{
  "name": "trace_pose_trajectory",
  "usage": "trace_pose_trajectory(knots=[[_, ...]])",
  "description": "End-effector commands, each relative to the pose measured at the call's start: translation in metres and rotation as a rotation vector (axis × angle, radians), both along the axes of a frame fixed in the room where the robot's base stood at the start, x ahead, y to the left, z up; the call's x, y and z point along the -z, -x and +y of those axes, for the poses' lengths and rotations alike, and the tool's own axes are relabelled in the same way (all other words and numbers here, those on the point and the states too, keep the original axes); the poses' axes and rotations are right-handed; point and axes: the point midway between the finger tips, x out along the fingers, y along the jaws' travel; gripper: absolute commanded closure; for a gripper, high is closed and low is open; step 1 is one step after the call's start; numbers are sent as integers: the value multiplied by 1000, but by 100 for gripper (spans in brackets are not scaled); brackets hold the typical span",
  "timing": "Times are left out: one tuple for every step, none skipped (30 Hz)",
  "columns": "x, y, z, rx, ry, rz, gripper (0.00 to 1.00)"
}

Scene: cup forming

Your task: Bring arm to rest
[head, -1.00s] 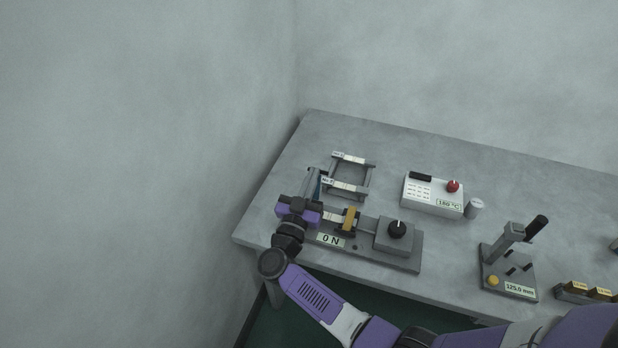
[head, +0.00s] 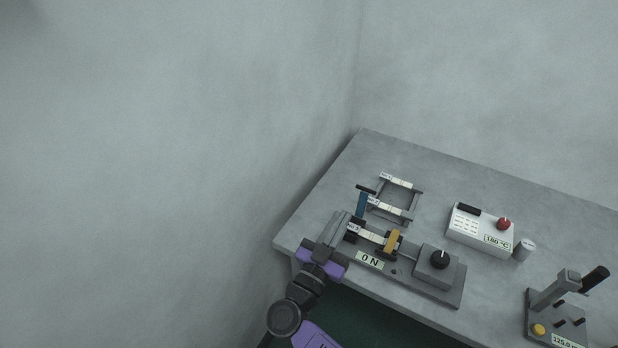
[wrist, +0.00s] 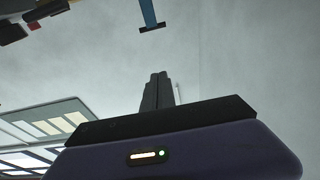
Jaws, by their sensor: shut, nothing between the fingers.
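My gripper (head: 334,230) is a purple hand with dark fingers. In the head view it is at the left front edge of the grey table (head: 460,168), beside the left end of the tester base (head: 400,280) with its "0 N" display. The wrist view shows the two fingers (wrist: 157,92) shut together with nothing between them. A specimen strip (head: 371,235) lies across the tester near the yellow clamp (head: 392,240). Whether the fingertips touch anything is unclear in the head view; in the wrist view they look clear.
A blue post with a dark crossbar (head: 361,203) stands just behind the tester, close to my gripper. The left wall is close.

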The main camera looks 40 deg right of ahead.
Motion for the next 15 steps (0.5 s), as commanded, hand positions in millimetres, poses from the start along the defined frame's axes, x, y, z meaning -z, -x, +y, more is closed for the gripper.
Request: trace_pose_trajectory(knots=[[0, 0, 1, 0, 0, 0, 100], [0, 0, 1, 0, 0, 0, 100], [0, 0, 1, 0, 0, 0, 100], [0, 0, 1, 0, 0, 0, 100], [0, 0, 1, 0, 0, 0, 100], [0, 0, 1, -1, -1, -3, 100], [0, 0, 1, -2, -3, -7, 100], [0, 0, 1, -5, -6, -16, 100], [0, -2, 1, -18, -14, -34, 100], [0, -5, 2, -34, -20, -50, 100], [-1, -8, 4, -54, -24, -69, 100], [-5, -15, 7, -91, -24, -103, 100], [-11, -20, 10, -124, -23, -136, 100], [-20, -26, 14, -161, -21, -173, 100], [-33, -34, 19, -210, -15, -223, 100]])
